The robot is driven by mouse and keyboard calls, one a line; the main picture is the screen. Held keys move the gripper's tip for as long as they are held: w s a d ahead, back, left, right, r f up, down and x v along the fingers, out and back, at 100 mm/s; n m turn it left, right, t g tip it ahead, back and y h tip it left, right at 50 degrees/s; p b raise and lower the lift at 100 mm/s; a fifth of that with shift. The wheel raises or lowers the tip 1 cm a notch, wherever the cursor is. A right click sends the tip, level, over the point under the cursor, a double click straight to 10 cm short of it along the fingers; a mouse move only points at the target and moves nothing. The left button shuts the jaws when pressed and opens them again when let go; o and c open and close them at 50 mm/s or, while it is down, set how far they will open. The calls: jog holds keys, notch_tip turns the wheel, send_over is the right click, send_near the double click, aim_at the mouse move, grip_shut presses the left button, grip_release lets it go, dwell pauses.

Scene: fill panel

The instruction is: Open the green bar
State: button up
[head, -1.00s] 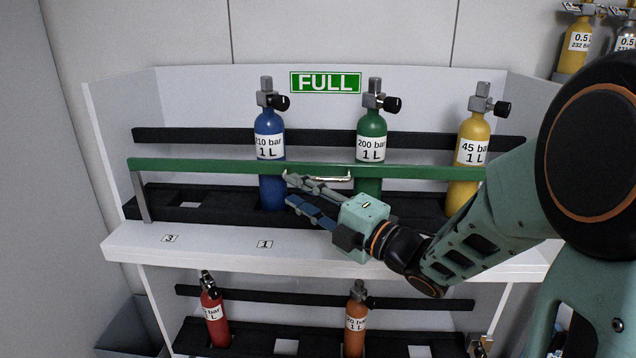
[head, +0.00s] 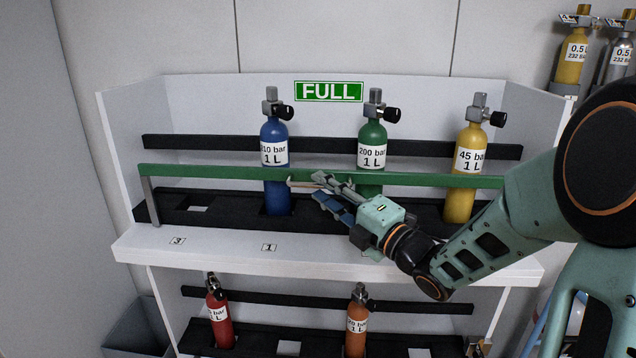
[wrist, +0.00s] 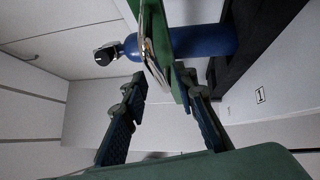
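The green bar (head: 226,172) runs level across the front of the upper shelf, in front of the blue, green and yellow cylinders. Its thin silver handle (head: 302,184) is mostly hidden behind my gripper in the head view. In the wrist view the handle (wrist: 154,66) stands between my fingertips, with the green bar (wrist: 156,28) just beyond it. My gripper (head: 318,186) is at the handle, in front of the bar; its two fingers are apart in the wrist view (wrist: 160,76). I cannot tell whether a finger touches the handle or bar.
The blue cylinder (head: 275,132), green cylinder (head: 371,133) and yellow cylinder (head: 470,137) stand upright behind the bar. A white ledge (head: 215,247) runs below it. Red (head: 219,318) and orange (head: 357,322) cylinders stand on the lower shelf. Space in front of the bar's left half is clear.

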jog(key=shift+x, duration=1.15)
grip_shut()
